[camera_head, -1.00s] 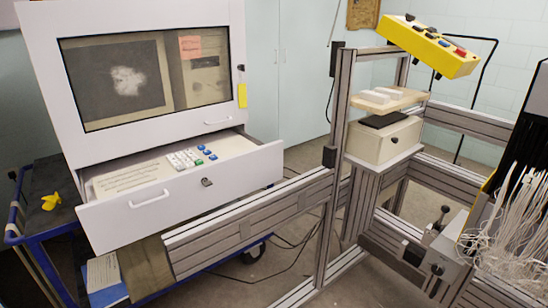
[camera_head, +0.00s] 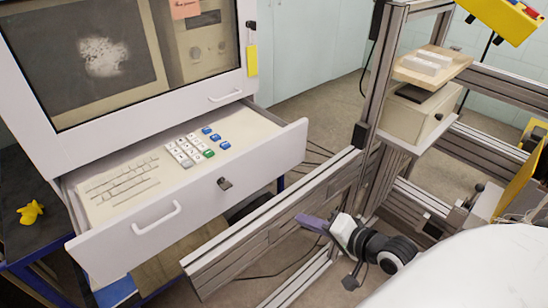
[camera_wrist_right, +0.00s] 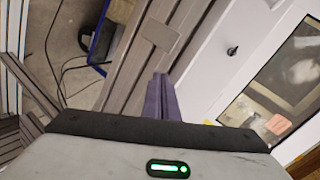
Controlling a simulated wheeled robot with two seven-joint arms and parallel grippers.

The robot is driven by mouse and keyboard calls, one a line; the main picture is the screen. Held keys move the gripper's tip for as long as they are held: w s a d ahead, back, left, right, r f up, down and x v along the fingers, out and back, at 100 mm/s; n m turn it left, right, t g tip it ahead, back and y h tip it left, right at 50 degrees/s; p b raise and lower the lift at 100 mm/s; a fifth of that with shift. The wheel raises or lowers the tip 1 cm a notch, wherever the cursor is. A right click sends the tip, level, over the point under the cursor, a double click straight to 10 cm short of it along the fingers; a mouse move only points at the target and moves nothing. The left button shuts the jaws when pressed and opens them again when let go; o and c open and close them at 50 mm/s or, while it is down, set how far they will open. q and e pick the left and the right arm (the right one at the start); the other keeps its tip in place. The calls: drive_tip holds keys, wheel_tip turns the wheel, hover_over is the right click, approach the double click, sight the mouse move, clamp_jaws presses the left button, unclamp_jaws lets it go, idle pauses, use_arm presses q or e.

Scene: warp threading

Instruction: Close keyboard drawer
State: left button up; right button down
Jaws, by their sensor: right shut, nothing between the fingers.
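The keyboard drawer (camera_head: 200,203) juts open from the white cabinet. Its white front has a handle (camera_head: 156,217) at the left and a dark lock (camera_head: 225,184). Inside lie a pale keyboard panel (camera_head: 120,188) and several white, blue and green keys (camera_head: 187,150). My right gripper (camera_head: 306,222) has purple fingers and is right of the drawer, apart from it, in front of a metal rail. In the right wrist view its fingers (camera_wrist_right: 161,80) are together and empty; the lock (camera_wrist_right: 232,51) shows beyond them to the right. My left gripper is not in view.
A metal frame rail (camera_head: 265,235) runs in front of the drawer's right side. The frame post (camera_head: 385,90) stands right, beside a shelf with a beige box (camera_head: 413,112). A yellow object (camera_head: 31,212) lies on the dark cart at left. Cables lie on the floor.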

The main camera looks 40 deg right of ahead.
drive_tip(key=w+d+r+m+t, duration=0.1)
drive_tip(key=w+d+r+m, duration=0.25)
drive_tip(key=r, duration=0.45)
approach(268, 162)
drive_tip(key=shift+m+t, duration=0.3)
drive_tip(key=shift+m, duration=0.05)
drive_tip(key=x, duration=0.4)
drive_tip(key=shift+w+a+f, duration=0.2)
drive_tip(key=shift+w+f, duration=0.05)
drive_tip(key=shift+f, duration=0.2)
drive_tip(key=shift+w, duration=0.7)
